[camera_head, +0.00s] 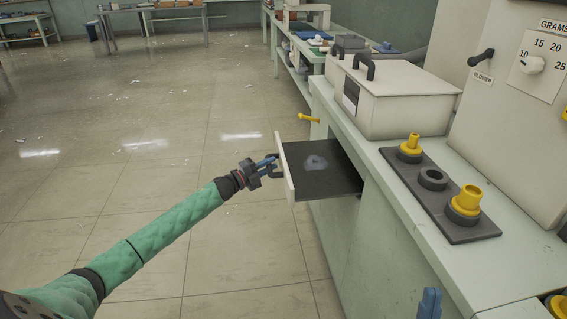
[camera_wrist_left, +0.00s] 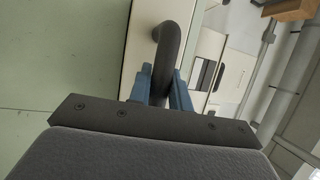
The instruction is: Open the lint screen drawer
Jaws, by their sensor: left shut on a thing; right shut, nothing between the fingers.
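The lint screen drawer (camera_head: 330,181) stands pulled out from the front of the pale cabinet in the head view. Its dark screen has a grey-white lint patch (camera_head: 316,162) on it. My left gripper (camera_head: 272,167) is shut on the drawer's dark handle (camera_head: 277,174) at the white front panel (camera_head: 285,168). In the left wrist view the blue fingers (camera_wrist_left: 163,88) close around the curved dark handle (camera_wrist_left: 182,45). My right gripper (camera_head: 429,303) shows only as a blue tip at the bottom edge of the head view, shut and empty, apart from the drawer.
A white box with a black handle (camera_head: 400,100) stands on the counter. A dark plate (camera_head: 455,215) with yellow plugs (camera_head: 467,199) lies in front of it. A yellow lever (camera_head: 308,117) juts from the cabinet beyond the drawer. The floor (camera_head: 150,180) left of the drawer is clear apart from scattered lint.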

